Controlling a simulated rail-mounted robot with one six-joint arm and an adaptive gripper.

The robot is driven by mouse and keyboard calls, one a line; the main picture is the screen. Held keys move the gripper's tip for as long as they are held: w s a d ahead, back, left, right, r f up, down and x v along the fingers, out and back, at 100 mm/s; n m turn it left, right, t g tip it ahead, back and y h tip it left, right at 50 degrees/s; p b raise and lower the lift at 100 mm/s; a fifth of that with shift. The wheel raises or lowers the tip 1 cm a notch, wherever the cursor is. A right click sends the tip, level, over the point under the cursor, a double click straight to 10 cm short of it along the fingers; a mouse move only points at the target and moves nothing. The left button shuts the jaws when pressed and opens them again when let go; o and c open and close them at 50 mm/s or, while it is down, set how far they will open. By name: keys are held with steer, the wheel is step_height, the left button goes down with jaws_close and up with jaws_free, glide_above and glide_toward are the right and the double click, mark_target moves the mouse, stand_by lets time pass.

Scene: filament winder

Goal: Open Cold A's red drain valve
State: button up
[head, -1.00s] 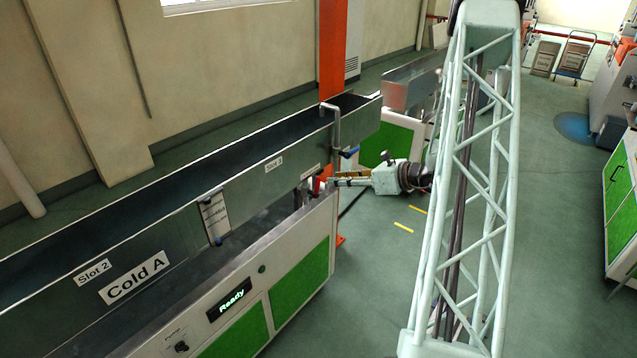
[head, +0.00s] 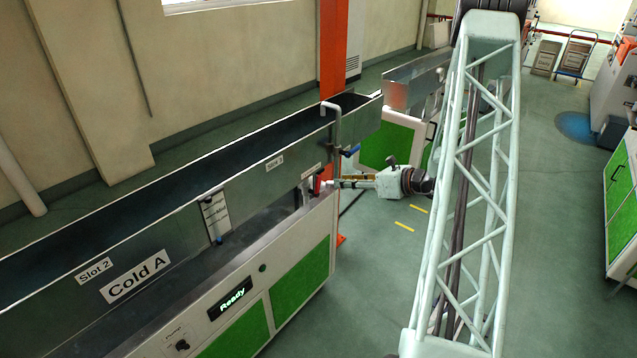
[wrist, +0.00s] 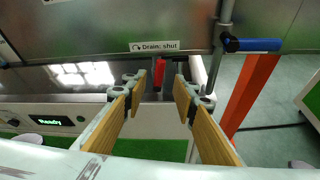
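Cold A (head: 190,235) is the long grey trough on the left in the head view, with its name on the side. Its red drain valve handle (wrist: 154,75) shows below the trough in the wrist view, under a label reading "Drain: shut" (wrist: 156,46). The handle appears upright, and its lower part is hard to make out. My gripper (wrist: 158,78) is open, its fingers pointing toward the handle, which appears between and beyond the tips, nearer the left one. I see no clear contact. In the head view my gripper (head: 334,184) is by the trough's far end.
A grey pipe with a blue-handled valve (wrist: 250,44) stands right of the drain in the wrist view. An orange-red post (wrist: 248,95) is behind it. Cold A's cabinet display (head: 230,298) reads "Ready". Open green floor (head: 370,280) lies right of the cabinet.

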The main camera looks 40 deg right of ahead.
mark_target(320, 181)
steer(key=shift+b+x, duration=0.75)
steer(key=shift+x, duration=5.6)
steer(key=shift+c, duration=0.2)
jaws_close()
